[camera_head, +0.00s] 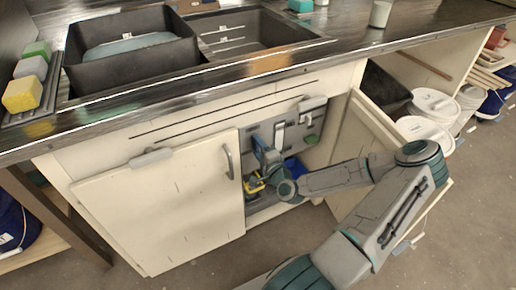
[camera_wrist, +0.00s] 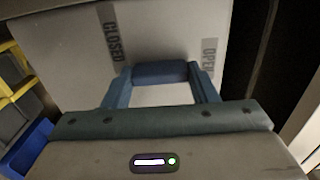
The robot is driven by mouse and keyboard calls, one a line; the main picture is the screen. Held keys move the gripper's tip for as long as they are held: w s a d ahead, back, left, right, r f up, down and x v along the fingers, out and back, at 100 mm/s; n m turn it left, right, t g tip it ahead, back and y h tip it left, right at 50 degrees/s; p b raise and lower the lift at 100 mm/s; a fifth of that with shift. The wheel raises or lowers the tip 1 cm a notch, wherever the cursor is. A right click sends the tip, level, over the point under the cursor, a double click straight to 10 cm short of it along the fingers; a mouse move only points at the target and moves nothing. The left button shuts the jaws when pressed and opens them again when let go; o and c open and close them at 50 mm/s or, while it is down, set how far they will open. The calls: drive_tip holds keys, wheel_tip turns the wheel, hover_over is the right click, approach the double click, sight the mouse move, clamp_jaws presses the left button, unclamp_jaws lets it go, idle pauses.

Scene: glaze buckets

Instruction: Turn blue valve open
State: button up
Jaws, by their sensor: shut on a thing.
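The blue valve (camera_wrist: 160,71) shows in the wrist view as a rounded blue bar in front of a light panel. The word CLOSED (camera_wrist: 111,36) stands on a dark strip to its left, and OPEN (camera_wrist: 209,55) on a strip to its right. The bar lies between the two labels. My gripper (camera_head: 267,158) reaches into the open cabinet in the head view. Its blue fingers sit at both ends of the bar, shut on it. In the head view my gripper mostly hides the valve.
The left cabinet door (camera_head: 165,205) is shut. The right door (camera_head: 365,150) stands open beside my arm. The counter edge (camera_head: 200,80) runs above. White buckets (camera_head: 432,103) stand at right.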

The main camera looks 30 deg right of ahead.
drive_tip(key=o, duration=1)
drive_tip(key=shift+s, duration=0.1)
drive_tip(key=s, duration=0.4)
drive_tip(key=s+p, duration=0.1)
drive_tip(key=s, duration=0.8)
drive_tip(key=shift+s+d, duration=0.25)
drive_tip(key=shift+s, duration=0.1)
